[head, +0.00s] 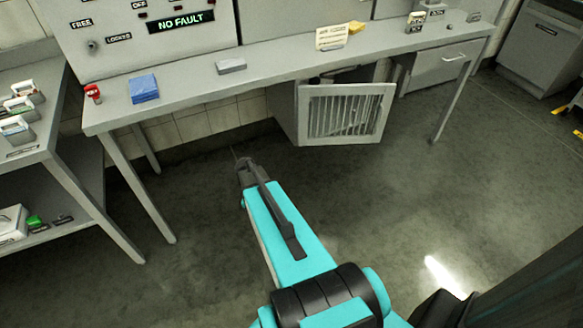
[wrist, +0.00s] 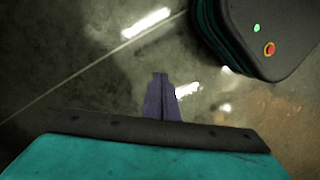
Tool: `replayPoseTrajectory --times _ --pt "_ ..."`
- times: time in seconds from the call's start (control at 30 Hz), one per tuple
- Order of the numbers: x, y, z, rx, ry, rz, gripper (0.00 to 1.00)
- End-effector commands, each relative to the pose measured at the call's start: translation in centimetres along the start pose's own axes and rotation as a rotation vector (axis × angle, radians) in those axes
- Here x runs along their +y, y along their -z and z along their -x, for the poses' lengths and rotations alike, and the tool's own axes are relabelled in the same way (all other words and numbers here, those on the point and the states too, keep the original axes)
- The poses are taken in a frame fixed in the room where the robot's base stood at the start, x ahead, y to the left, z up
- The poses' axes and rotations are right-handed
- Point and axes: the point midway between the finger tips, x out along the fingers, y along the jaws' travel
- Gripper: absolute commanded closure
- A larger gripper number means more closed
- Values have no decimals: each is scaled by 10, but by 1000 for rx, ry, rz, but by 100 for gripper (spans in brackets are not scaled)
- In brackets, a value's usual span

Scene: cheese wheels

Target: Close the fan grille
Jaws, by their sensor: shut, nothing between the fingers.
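The fan grille (head: 388,115) is a light grey framed panel with upright slats, under the workbench in the head view. It stands swung out at an angle from a grey housing (head: 284,105), and a dark gap shows above and behind it. My gripper (head: 238,160) is to the left of the grille and nearer to me, over the floor and apart from the grille. In the wrist view my gripper (wrist: 160,78) has its fingers together with nothing between them. The grille is not in the wrist view.
The grey workbench (head: 190,98) runs above the grille, with a blue block (head: 144,88) and a grey block (head: 231,66) on it. Its legs stand left and right. A side shelf (head: 32,150) is at the left. The floor (head: 420,200) before the grille is clear.

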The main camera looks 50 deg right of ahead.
Motion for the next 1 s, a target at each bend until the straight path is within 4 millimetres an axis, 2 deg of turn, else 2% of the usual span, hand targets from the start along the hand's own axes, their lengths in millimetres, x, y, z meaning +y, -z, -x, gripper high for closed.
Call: replayPoseTrajectory --times 0.03,0.27,0.47,0.6,0.7,0.8,1.0 --pt "-26 4 -11 -14 12 -25 100" --pt "-118 15 -55 -82 47 -191 100" --pt "-195 6 -87 -153 55 -338 100" --pt "-242 -9 -105 -206 47 -438 100" --pt "-267 -20 -114 -237 37 -499 100" --pt "-284 -28 -120 -258 27 -544 100" --pt "-294 -36 -124 -274 18 -584 100"
